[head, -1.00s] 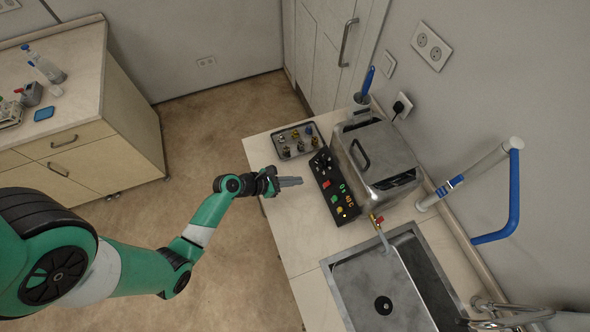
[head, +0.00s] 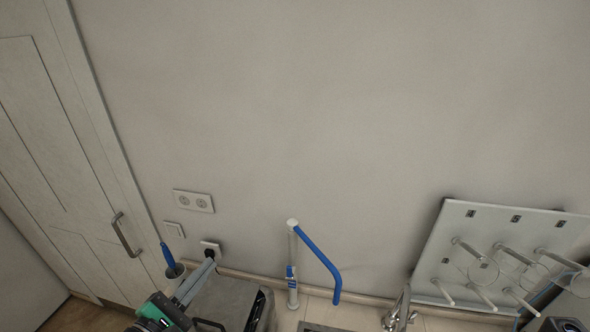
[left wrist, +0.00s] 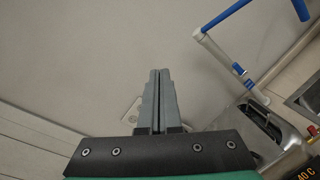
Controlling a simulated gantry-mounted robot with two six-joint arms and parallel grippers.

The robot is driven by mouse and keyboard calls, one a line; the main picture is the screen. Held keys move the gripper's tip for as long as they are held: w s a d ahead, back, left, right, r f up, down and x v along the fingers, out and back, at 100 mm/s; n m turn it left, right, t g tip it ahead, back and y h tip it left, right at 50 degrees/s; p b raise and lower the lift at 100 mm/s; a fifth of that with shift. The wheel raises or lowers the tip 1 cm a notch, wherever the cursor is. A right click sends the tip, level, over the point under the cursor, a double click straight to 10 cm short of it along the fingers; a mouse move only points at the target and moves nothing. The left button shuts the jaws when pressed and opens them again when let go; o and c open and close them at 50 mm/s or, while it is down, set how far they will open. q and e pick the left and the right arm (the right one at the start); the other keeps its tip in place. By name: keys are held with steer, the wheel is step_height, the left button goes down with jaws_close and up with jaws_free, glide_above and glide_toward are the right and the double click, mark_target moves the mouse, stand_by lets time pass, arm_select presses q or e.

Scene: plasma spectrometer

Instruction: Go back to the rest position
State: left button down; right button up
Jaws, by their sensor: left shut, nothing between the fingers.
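My left gripper (head: 194,281) shows at the bottom left of the head view, in front of the wall and over the left part of the metal box-shaped device (head: 232,303). Its two grey fingers are together with nothing between them. In the left wrist view the shut fingers (left wrist: 160,75) point at the bare wall, and the metal device (left wrist: 262,140) is at the lower right. The rest of my left arm is mostly below the head view. My right gripper is in neither view.
A white post with a blue bent hose (head: 320,255) stands right of the device. A blue-handled brush (head: 168,257) in a holder is left of my gripper. A peg rack (head: 480,245) hangs at the right, near the tap (head: 398,312). The upper wall is clear.

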arm_select(q)
steer(key=s+d+r+m+t+h+p, duration=0.15)
steer(key=r+m, duration=0.25)
steer(key=r, duration=0.6)
steer(key=s+d+r+m+t, duration=0.2)
steer(key=d+r+m+t, duration=0.15)
steer(key=r, duration=0.65)
steer(key=s+d+r+m+t+h, duration=0.15)
steer(key=r+m, duration=0.35)
steer(key=r, duration=0.5)
steer(key=s+a+r+m+t+y, duration=0.35)
steer(key=s+r+m+y, duration=0.25)
steer(key=s+r+m, duration=0.5)
step_height(320, 180, down, 34)
steer(key=w+b, duration=0.1)
steer(key=b, duration=3.1)
steer(key=shift+d+f+m+t+b, duration=0.2)
steer(key=shift+f+m+t+b, duration=0.1)
steer(key=shift+m, duration=0.15)
